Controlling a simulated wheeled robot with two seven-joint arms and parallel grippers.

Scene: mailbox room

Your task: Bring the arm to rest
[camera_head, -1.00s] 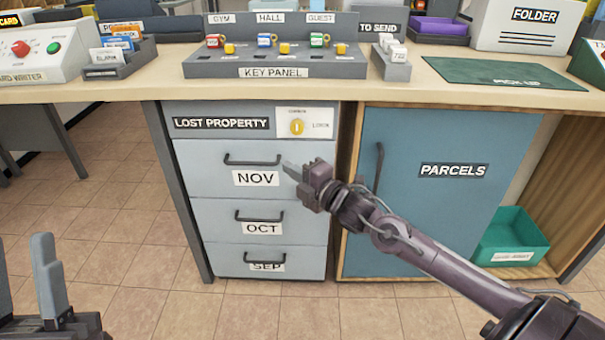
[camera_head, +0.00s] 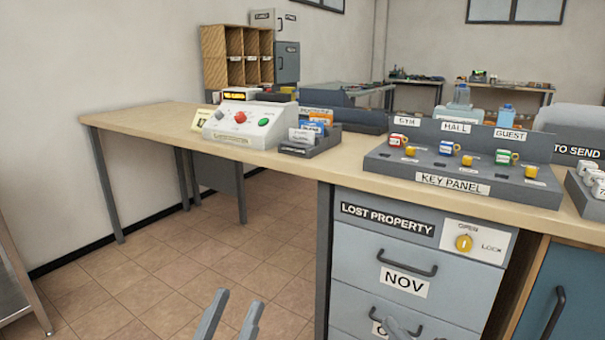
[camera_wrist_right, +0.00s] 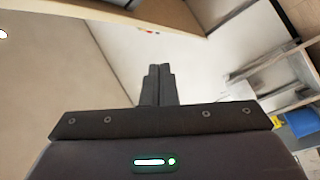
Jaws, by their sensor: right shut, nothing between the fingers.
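My left gripper (camera_head: 231,318) shows at the bottom of the head view, its two grey fingers apart with nothing visible between them. In the right wrist view the right gripper's (camera_wrist_right: 158,70) dark fingers are together and empty.
The lost property cabinet (camera_head: 345,262) has its NOV drawer (camera_head: 375,267) shut. The counter (camera_head: 170,122) carries the key panel (camera_head: 450,187), a card tray (camera_head: 310,143) and the card writer (camera_head: 240,123). Floor (camera_head: 150,280) at left is open.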

